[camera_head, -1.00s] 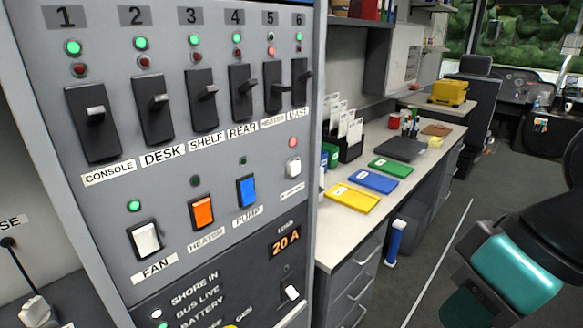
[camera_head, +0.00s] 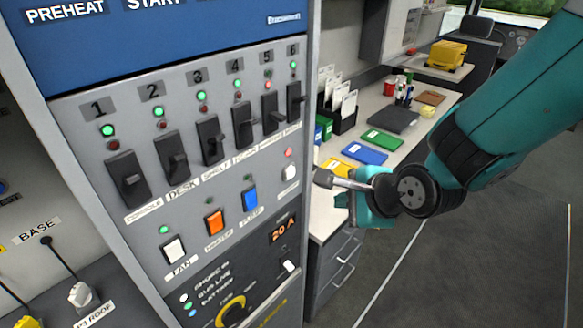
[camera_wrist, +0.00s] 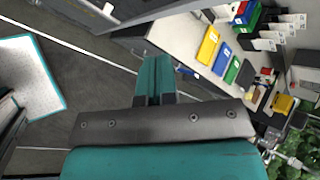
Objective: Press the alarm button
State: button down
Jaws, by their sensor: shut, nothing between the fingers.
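The grey switch panel fills the left of the head view. A white rocker button (camera_head: 289,172) sits at its right edge under a lit red light (camera_head: 288,152); its label is too small to read, so I cannot confirm that it is the alarm button. My gripper (camera_head: 345,200) is just right of the panel edge, in front of the desk, apart from that button. In the wrist view my gripper's teal fingers (camera_wrist: 155,62) are together and empty. No panel button is clearly visible there.
Nearby are a white FAN rocker (camera_head: 174,249), an orange rocker (camera_head: 215,223), a blue rocker (camera_head: 250,199) and several black breaker levers (camera_head: 209,140) above. The desk (camera_head: 320,215) with coloured trays stands behind my gripper. Open floor (camera_head: 480,260) lies at right.

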jog(key=w+a+p, duration=0.1)
jog(key=w+a, duration=0.4)
jog(key=a, duration=0.2)
jog(key=shift+w, duration=0.2)
jog(key=shift+w+a, duration=0.1)
dwell(2.2)
jog(key=shift+w+a, duration=0.15)
jog(key=shift+a, duration=0.05)
jog(key=shift+w+a, duration=0.25)
jog(key=shift+a, duration=0.05)
dwell(0.7)
jog(key=shift+d, duration=0.1)
jog(key=shift+s+d, duration=0.5)
jog(key=shift+d, duration=0.05)
jog(key=shift+s+d+b, duration=0.35)
jog(key=shift+s+d, duration=0.45)
jog(key=shift+d, duration=0.2)
jog(key=shift+s+d+b, duration=0.3)
jog(key=shift+s+d, duration=0.45)
jog(key=shift+d, duration=0.25)
